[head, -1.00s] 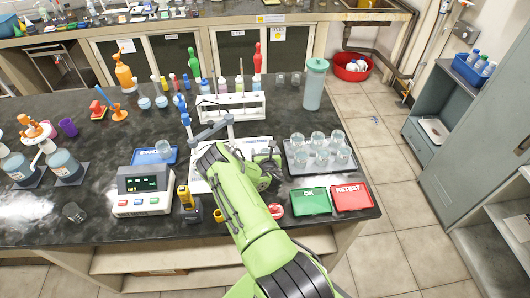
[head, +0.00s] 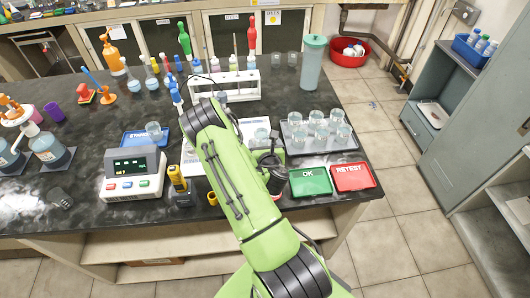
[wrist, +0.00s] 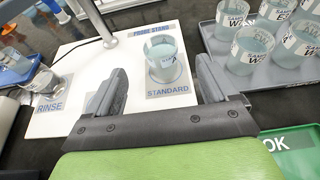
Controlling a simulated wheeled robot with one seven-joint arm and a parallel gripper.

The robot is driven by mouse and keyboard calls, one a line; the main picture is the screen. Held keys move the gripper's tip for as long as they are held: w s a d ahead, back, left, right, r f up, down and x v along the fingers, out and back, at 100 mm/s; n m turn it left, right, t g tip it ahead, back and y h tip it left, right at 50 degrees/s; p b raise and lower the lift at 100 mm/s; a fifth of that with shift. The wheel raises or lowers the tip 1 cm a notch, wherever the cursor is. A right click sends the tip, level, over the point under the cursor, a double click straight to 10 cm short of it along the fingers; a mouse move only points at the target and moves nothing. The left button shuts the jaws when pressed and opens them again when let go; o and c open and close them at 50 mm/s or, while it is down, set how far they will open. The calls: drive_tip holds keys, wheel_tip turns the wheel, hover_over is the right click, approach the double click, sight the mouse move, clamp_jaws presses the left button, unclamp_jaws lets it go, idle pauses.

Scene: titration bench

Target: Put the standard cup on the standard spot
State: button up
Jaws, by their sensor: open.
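A clear cup with pale blue liquid (wrist: 163,62) stands upright on the spot marked STANDARD (wrist: 168,91) of the white probe-stand board (wrist: 100,108); its own label is not readable. The same cup shows in the head view (head: 262,136). My gripper (wrist: 161,78) is open and empty. Its two fingers point toward the cup, one on each side in the picture, with the cup apparently beyond the tips and apart from them. In the head view my gripper (head: 268,160) is partly hidden by my arm.
A cup (wrist: 44,84) stands at the RINSE mark on the left. The blue standards tray (head: 139,140) holds another cup. A grey tray of sample cups (head: 297,148) stands close on the right. Green OK (head: 310,187) and red RETEST (head: 353,183) trays lie in front. The stand's post (wrist: 92,22) rises behind.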

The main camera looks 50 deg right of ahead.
drive_tip(key=shift+s+a, duration=0.2)
wheel_tip(320, 180, up, 7)
drive_tip(key=w+m+g+h, duration=0.1)
drive_tip(key=m+g, duration=0.1)
drive_tip(key=m, duration=0.6)
drive_tip(key=s+a+r+m+g+y, duration=0.15)
drive_tip(key=a+r+m+y, duration=0.25)
drive_tip(key=a+r+m, duration=0.8)
drive_tip(key=s+a+r+m+y, duration=0.3)
drive_tip(key=s+a+m, duration=0.1)
drive_tip(key=s+a, duration=0.4)
drive_tip(key=s+a+r+m+g+y, duration=0.1)
drive_tip(key=s+a+r+m+y, duration=0.1)
drive_tip(key=s+a, duration=0.7)
drive_tip(key=shift+a+r+m+y, duration=0.4)
drive_tip(key=shift+a+r+m, duration=0.15)
drive_tip(key=shift+a+m, duration=0.4)
